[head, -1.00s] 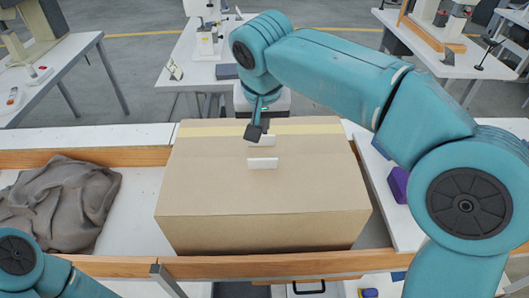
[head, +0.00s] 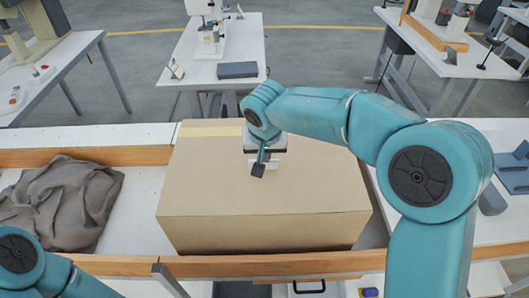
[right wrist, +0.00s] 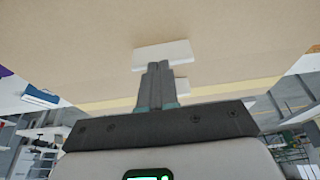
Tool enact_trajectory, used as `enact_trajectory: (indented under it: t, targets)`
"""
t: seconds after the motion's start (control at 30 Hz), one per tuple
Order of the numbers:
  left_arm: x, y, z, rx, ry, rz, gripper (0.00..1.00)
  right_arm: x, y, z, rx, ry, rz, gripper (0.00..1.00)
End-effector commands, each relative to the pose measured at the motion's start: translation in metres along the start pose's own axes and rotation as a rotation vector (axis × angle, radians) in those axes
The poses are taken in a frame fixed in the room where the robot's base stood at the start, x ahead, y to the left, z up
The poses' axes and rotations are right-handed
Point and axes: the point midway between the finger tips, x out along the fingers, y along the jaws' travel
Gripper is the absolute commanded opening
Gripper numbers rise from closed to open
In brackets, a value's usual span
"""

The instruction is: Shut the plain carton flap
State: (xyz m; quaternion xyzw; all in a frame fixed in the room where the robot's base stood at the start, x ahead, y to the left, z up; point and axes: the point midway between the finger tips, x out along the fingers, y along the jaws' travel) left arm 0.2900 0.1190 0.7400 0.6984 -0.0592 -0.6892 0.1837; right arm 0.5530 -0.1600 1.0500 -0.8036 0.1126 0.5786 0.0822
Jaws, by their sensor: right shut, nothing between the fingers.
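The brown carton (head: 205,236) stands in the middle of the head view. Its top looks flat, with no flap standing up. The plain flap (head: 215,190) is the near part of the top. A white tab (head: 271,163) on it shows partly beside my right gripper. In the right wrist view this near tab (right wrist: 163,54) and a second white tab (right wrist: 182,86) lie on the cardboard. My right gripper (head: 258,171) is shut and empty, pointing down over the near tab; contact is unclear. My left gripper is out of the head view.
A yellow strip (head: 207,129) runs along the carton's far edge. Wooden rails (head: 300,264) border the bench front and back. A grey cloth (head: 62,203) lies on the left. My right arm crosses above the carton's right side.

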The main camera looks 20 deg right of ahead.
Motion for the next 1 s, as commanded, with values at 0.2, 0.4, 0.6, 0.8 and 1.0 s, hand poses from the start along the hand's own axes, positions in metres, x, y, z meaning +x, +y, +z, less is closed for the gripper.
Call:
enact_trajectory:
  t: [0.2,0.4,0.6,0.8,1.0]
  targets:
    - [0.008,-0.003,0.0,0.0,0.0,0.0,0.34,0.009,0.0,0.001,0.001,0.0,0.0,0.0]
    - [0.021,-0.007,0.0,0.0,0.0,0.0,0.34,0.026,0.0,-0.001,0.001,-0.001,0.0,0.0]
    - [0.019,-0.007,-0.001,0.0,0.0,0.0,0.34,0.026,0.001,0.0,-0.001,-0.005,0.003,0.0]
    - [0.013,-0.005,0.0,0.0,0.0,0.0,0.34,0.018,0.003,-0.003,-0.001,-0.005,0.004,0.0]
    - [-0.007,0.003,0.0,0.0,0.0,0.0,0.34,-0.015,0.009,-0.015,0.002,0.004,0.001,0.0]
